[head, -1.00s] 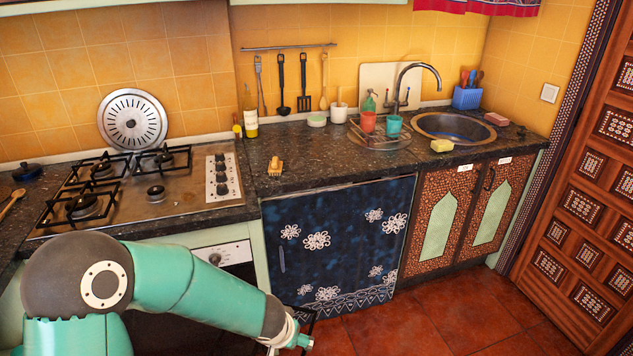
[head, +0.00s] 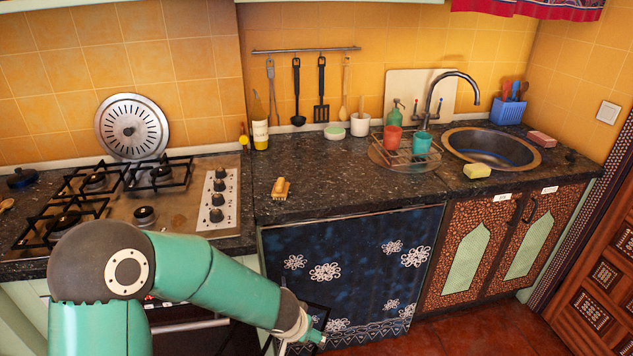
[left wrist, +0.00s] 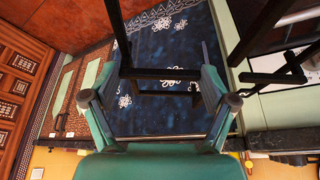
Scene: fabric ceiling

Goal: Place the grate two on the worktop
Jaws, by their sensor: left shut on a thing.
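My left gripper (head: 308,336) is low in front of the blue curtain under the worktop, below the worktop's front edge. It is shut on a black metal grate, grate two (head: 318,306), mostly hidden behind my arm in the head view. In the left wrist view the black bars of the grate (left wrist: 160,72) run between the fingertips of the gripper (left wrist: 158,80). The dark speckled worktop (head: 335,185) lies above and behind, between hob and sink. My right gripper is in neither view.
The hob (head: 120,210) carries other black grates; its front right burner (head: 145,214) is bare. A wooden brush (head: 281,189) lies on the worktop near the hob. A dish rack (head: 408,155) with cups stands by the sink (head: 490,148). The worktop between brush and rack is clear.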

